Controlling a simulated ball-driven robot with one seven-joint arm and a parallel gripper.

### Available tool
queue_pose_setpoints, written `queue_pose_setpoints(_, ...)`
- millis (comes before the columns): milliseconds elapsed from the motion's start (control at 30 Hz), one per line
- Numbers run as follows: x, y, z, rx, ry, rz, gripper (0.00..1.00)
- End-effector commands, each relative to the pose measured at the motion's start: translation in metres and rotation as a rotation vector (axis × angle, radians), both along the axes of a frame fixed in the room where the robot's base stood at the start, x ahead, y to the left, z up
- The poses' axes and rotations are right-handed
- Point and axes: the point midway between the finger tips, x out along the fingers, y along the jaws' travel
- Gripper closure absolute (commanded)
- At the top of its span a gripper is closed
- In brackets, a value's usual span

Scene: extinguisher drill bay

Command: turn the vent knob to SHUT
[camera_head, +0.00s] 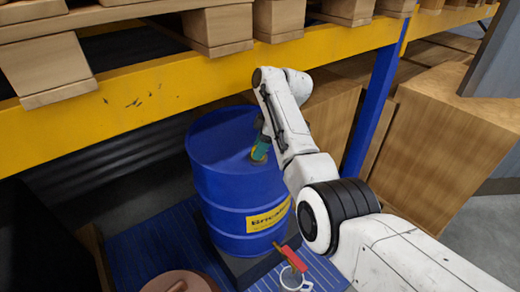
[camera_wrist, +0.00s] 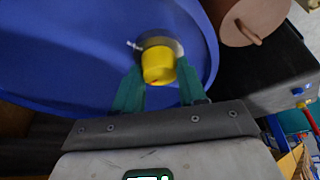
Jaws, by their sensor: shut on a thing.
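The vent knob (camera_wrist: 158,66) is a short yellow cylinder with a small red mark, on a grey round base (camera_wrist: 158,40) on the blue drum's top. A small pale pointer (camera_wrist: 133,45) sticks out at the base's left. My gripper (camera_wrist: 160,72) has its two green fingers on either side of the knob and is shut on it. In the head view, my gripper (camera_head: 261,149) is at the top of the blue drum (camera_head: 235,180), and the knob is mostly hidden by the fingers and arm. I cannot read any SHUT marking.
A yellow rack beam (camera_head: 170,80) with wooden pallets (camera_head: 215,28) runs above and behind the drum. A blue post (camera_head: 372,110) and wooden boxes (camera_head: 450,145) stand at right. A brown round object (camera_head: 165,281) and a red-handled item (camera_head: 291,259) are in front.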

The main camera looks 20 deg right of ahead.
Motion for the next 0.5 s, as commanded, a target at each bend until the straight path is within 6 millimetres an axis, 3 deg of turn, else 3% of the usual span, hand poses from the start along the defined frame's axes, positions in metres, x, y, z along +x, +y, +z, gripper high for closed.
queue_pose_setpoints(500, 0.0006, 0.0007, -0.0001, 0.001, -0.001, 0.079, 0.9)
